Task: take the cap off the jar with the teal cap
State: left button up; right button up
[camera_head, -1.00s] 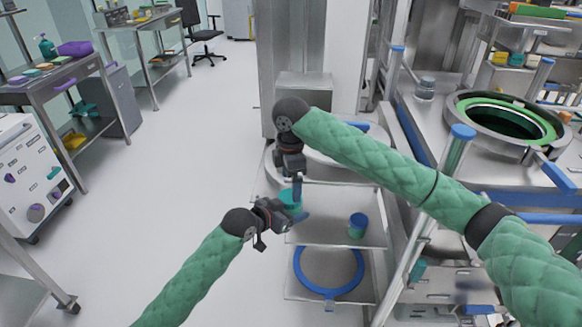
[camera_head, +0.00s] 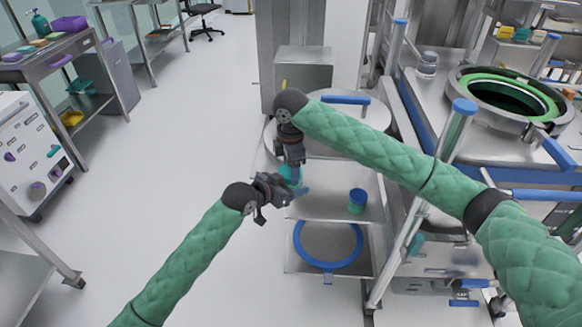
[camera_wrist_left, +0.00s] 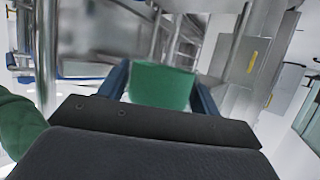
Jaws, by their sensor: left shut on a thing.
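The jar with the teal cap (camera_head: 290,172) is held above the upper shelf of a cart in the head view. My left gripper (camera_head: 283,191) is shut on it from the left. In the left wrist view a green part of the jar (camera_wrist_left: 162,84) fills the gap between the blue fingers. My right gripper (camera_head: 296,172) points down from above, its fingertips right at the teal cap. The fingers overlap the cap, so I cannot tell whether they grip it. Most of the jar is hidden by the grippers.
A second jar with a blue cap (camera_head: 357,200) stands on the upper shelf (camera_head: 325,208), right of the grippers. A blue ring (camera_head: 328,262) lies on the shelf below. A large green-rimmed vessel (camera_head: 510,95) is at the right.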

jog(key=shift+c, duration=0.5)
jog(key=shift+r, duration=0.45)
jog(key=shift+a+r, duration=0.1)
jog(key=shift+r, duration=0.6)
